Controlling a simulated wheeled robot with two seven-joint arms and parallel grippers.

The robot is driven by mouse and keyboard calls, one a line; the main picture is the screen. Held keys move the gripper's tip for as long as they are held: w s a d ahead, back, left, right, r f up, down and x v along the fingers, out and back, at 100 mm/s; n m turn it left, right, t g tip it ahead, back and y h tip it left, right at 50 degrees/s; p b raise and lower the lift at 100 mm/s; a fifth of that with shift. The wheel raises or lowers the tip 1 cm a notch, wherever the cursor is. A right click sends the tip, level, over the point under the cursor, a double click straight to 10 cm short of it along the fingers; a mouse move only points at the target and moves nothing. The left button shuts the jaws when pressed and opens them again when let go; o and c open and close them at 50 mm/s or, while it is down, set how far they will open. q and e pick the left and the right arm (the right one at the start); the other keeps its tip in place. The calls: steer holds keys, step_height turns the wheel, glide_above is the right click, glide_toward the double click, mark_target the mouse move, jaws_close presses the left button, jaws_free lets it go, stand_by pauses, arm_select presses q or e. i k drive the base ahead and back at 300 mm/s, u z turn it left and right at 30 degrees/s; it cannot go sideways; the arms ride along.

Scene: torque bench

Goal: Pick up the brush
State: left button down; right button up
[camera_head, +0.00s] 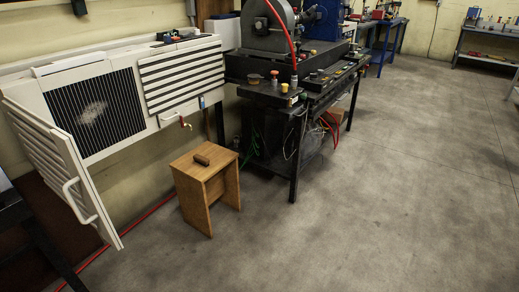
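A small dark brown block-shaped object (201,160), which looks like the brush, lies on top of a wooden stool (196,172). It is too small for me to make out bristles. The stool stands on the floor in front of the wall, left of the black machine bench. Neither of my grippers is in view, and nothing touches the brown object.
A white louvred cabinet (185,75) is on the left wall, its slatted door (62,170) swung out. A black machine bench (290,92) stands right of the stool. A red hose (130,222) runs along the floor. The concrete floor (370,200) at right is clear.

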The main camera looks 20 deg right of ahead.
mark_target(204, 161)
steer(key=z, duration=0.7)
steer(key=i, duration=1.45)
steer(key=u, duration=0.25)
steer(key=i, duration=1.2)
steer(key=u, duration=1.3)
steer(key=i, duration=0.4)
steer(key=u, duration=0.4)
